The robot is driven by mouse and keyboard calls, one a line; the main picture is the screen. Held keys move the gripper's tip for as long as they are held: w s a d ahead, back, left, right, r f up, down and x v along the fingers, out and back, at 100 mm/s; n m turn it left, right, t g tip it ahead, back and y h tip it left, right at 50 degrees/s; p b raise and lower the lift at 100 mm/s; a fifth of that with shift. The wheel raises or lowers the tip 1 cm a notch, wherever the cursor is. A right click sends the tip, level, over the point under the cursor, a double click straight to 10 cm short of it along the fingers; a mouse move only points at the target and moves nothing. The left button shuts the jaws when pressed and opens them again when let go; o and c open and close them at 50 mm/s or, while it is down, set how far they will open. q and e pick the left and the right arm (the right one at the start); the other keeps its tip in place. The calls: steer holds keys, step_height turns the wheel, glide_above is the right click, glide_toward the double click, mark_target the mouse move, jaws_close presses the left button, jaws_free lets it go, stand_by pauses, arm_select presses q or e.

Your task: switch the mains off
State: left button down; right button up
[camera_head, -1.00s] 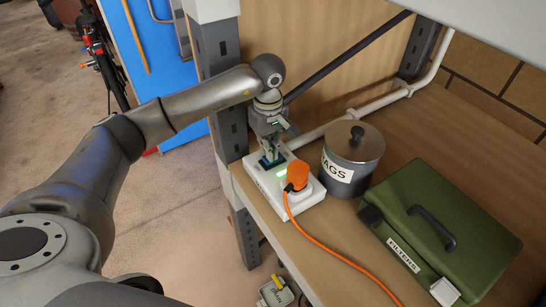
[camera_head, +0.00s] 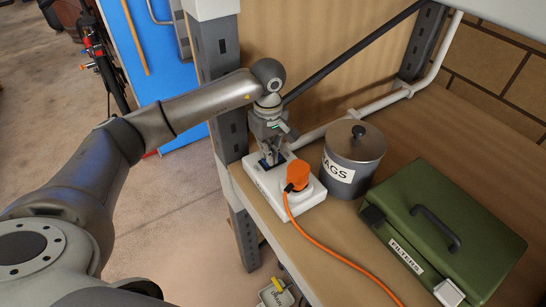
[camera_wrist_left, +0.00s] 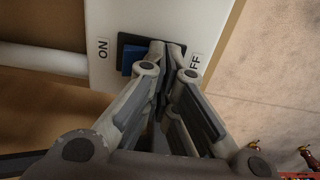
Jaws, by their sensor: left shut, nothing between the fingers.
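The mains unit is a white box (camera_head: 312,196) on the wooden shelf, with a dark-framed rocker switch (camera_head: 266,166) and an orange plug (camera_head: 298,175) in it. In the left wrist view the box (camera_wrist_left: 110,15) carries ON at left and OFF at right of the blue rocker (camera_wrist_left: 133,60). My left gripper (camera_head: 270,157) points down at the switch. In the wrist view its closed fingertips (camera_wrist_left: 168,50) are empty and over the OFF side of the rocker, hiding that half. Whether they touch it I cannot tell. My right gripper is not in view.
A grey lidded tin (camera_head: 352,160) labelled RAGS stands right of the box. A green FILTERS case (camera_head: 460,225) lies farther right. An orange cable (camera_head: 335,255) runs forward from the plug. A grey shelf post (camera_head: 229,135) stands close left of my gripper.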

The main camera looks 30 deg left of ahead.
arm_select(q)
steer(key=shift+r, duration=0.15)
steer(key=shift+r+p, duration=1.55)
steer(key=shift+r, duration=1.9)
steer(key=shift+f, duration=0.1)
